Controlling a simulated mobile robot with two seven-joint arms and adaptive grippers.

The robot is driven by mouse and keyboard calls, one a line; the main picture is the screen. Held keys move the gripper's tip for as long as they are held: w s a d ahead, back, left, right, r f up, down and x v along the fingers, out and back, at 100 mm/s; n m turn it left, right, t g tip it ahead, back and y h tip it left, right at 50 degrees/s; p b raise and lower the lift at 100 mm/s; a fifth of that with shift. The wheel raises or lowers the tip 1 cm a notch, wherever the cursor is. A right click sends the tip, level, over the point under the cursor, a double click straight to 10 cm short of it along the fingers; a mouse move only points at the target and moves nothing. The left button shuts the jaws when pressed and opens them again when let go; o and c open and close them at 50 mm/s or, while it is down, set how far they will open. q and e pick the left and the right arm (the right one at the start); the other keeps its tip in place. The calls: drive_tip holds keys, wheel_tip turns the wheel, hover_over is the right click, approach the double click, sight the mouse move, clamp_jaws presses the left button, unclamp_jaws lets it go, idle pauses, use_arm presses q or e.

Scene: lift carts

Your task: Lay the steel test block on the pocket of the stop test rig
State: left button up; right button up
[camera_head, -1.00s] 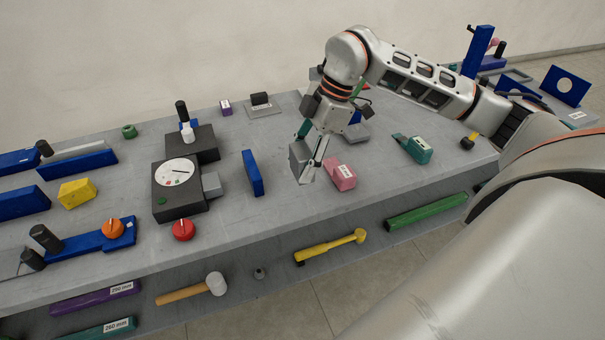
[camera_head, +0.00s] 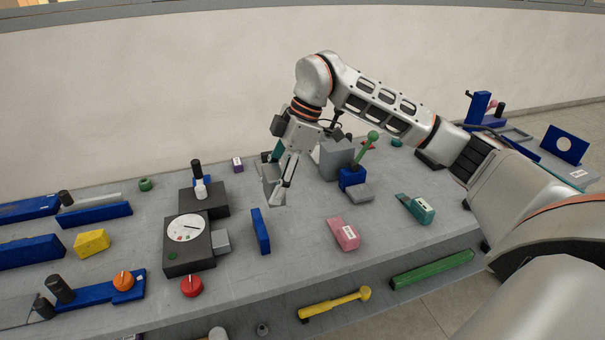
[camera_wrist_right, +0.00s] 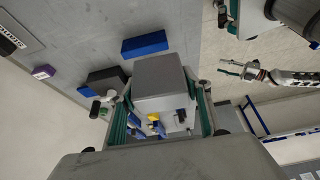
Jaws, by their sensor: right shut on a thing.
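The steel test block (camera_head: 269,181) is a plain grey block in my right gripper (camera_head: 279,188), held above the bench. In the right wrist view the block (camera_wrist_right: 162,76) sits between the two fingers, which are shut on it. A black unit (camera_head: 186,262) with a white dial and green button stands left of the gripper; a small grey pad (camera_head: 222,240) juts from its right side. I cannot tell for sure that this is the stop test rig with its pocket. My left gripper (camera_wrist_right: 232,67) shows small in the wrist view, fingers apart and empty.
A blue upright block (camera_head: 260,231) stands below the gripper. A blue base with a green lever (camera_head: 372,137) and a grey box (camera_head: 335,158) are to the right. A pink block (camera_head: 343,234) and a red knob (camera_head: 191,286) are nearer the front. Bare bench lies between blue and pink blocks.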

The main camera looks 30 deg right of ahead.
use_arm(q)
drive_tip(key=r, duration=0.1)
drive_tip(key=r+p, duration=0.2)
drive_tip(key=shift+w+r, duration=0.25)
drive_tip(key=shift+r, duration=0.05)
use_arm(e)
drive_tip(key=w+a+f, duration=0.5)
drive_tip(key=a+f, duration=0.2)
drive_tip(key=shift+w+a, duration=0.2)
use_arm(q)
drive_tip(key=shift+r+p, duration=0.1)
drive_tip(key=shift+p, duration=0.2)
use_arm(e)
wheel_tip(320, 180, down, 7)
drive_tip(key=shift+f+b, duration=0.1)
drive_tip(key=shift+b, duration=1.05)
use_arm(q)
drive_tip(key=f, duration=0.2)
drive_tip(key=shift+s+f, duration=0.2)
drive_tip(key=shift+f, duration=0.15)
use_arm(e)
drive_tip(key=shift+f, duration=0.35)
drive_tip(key=shift+f, duration=0.6)
